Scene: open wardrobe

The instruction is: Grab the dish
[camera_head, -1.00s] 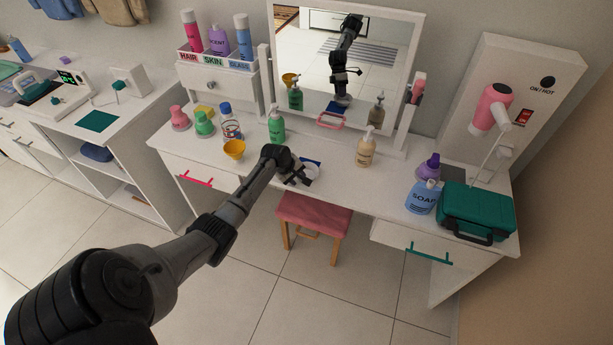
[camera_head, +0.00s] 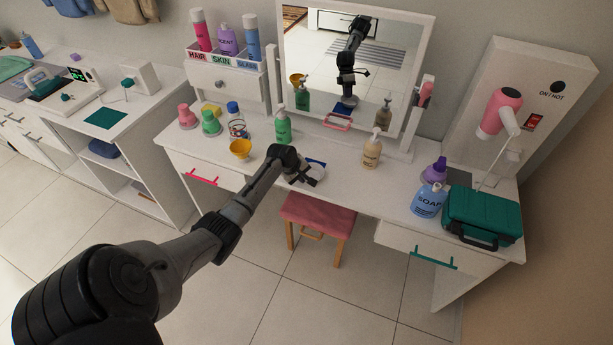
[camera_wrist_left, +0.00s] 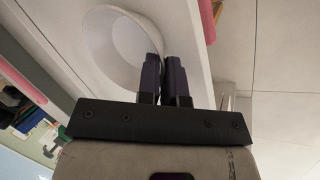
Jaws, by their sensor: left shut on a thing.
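The white dish (camera_head: 318,174) is at the front middle of the white vanity table, in front of the mirror. A small blue item (camera_head: 316,162) shows just behind it. My left gripper (camera_head: 304,174) is at the dish's left side and hides part of it. In the left wrist view the dish (camera_wrist_left: 118,35) appears as a round white bowl shape, and the left fingers (camera_wrist_left: 165,70) are close together on its rim. The left gripper is shut on the dish. Whether the dish is off the table cannot be told. My right gripper is not in view.
A green pump bottle (camera_head: 283,127) and a yellow bowl (camera_head: 240,149) stand left of the dish. A beige pump bottle (camera_head: 372,149) is to the right. A soap bottle (camera_head: 428,200) and green case (camera_head: 482,217) are farther right. A pink stool (camera_head: 318,213) stands below.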

